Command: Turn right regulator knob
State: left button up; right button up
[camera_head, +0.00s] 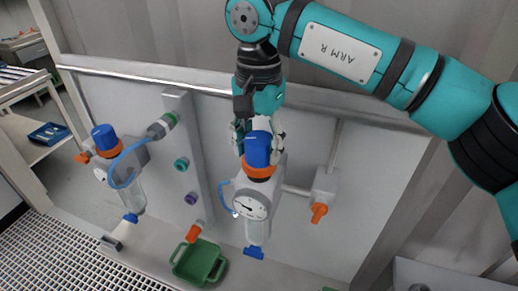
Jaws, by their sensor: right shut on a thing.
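The right regulator has a blue knob (257,149) on top, an orange collar under it, a white round gauge (251,205) and a clear bowl with a blue end below. My right gripper (258,136) comes down from above and is shut on the blue knob, its fingers on either side of it. The left regulator, with its own blue knob (105,138) and clear bowl (128,190), hangs apart at the left. My left gripper is not in view.
A grey post (190,150) with coloured fittings stands between the regulators. An orange-handled valve (319,212) is to the right of the right regulator. A green tray (198,262) lies below. A metal rail (140,73) runs behind my right gripper.

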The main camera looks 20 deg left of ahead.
aim_at(258, 137)
jog(key=m+b, duration=0.1)
jog(key=m, duration=0.2)
jog(key=shift+m, duration=0.4)
jog(key=m+b, duration=0.1)
jog(key=m, duration=0.2)
jog(key=shift+m, duration=0.3)
jog(key=m+b, duration=0.1)
jog(key=m, duration=0.5)
jog(key=o, duration=1.2)
jog(key=shift+w, duration=0.1)
jog(key=shift+c, duration=0.2)
notch_tip(258, 137, up, 12)
